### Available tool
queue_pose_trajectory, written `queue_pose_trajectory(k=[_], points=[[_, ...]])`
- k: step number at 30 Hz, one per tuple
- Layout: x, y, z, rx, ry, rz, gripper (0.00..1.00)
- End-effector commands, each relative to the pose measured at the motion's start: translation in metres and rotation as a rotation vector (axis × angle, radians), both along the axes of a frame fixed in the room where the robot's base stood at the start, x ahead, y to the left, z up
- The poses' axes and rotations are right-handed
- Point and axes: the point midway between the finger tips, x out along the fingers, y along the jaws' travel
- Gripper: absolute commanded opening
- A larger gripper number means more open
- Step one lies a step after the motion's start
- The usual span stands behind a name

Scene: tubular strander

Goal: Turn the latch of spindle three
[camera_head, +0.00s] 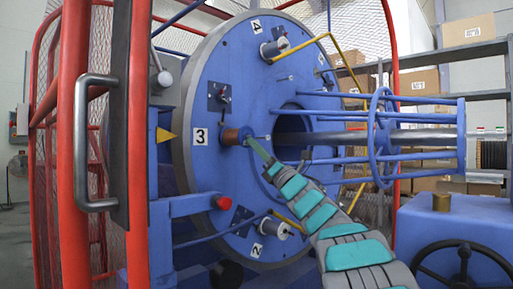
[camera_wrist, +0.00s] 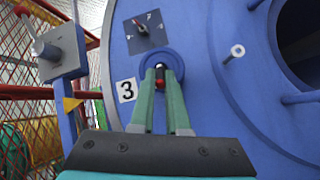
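The big blue disc (camera_head: 215,165) carries a white label "3" (camera_head: 201,137), which also shows in the wrist view (camera_wrist: 126,90). Beside it is spindle three, with a brown hub (camera_head: 231,136) in the head view and a round blue end (camera_wrist: 160,58) in the wrist view. A small red and dark piece, seemingly the latch (camera_wrist: 159,76), stands out from that end. My gripper (camera_head: 249,141) reaches it from the lower right. In the wrist view its green fingertips (camera_wrist: 160,80) lie on either side of the red piece. Whether they press on it is unclear.
A dark plate with a small knob (camera_wrist: 147,35) sits just above spindle three. A blue bracket with a red-ended lever (camera_wrist: 60,52) stands to the left. Blue bars and a ring (camera_head: 380,135) project at the right of the disc. A red mesh guard (camera_head: 75,150) is at the left.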

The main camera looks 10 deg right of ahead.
Motion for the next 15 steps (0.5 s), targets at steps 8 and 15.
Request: queue_pose_trajectory(k=[8,15], points=[[0.0002,-0.0002,-0.0004,0.0,0.001,-0.001,0.44],[0.0,-0.0001,-0.0003,0.0,0.001,0.0,0.44]])
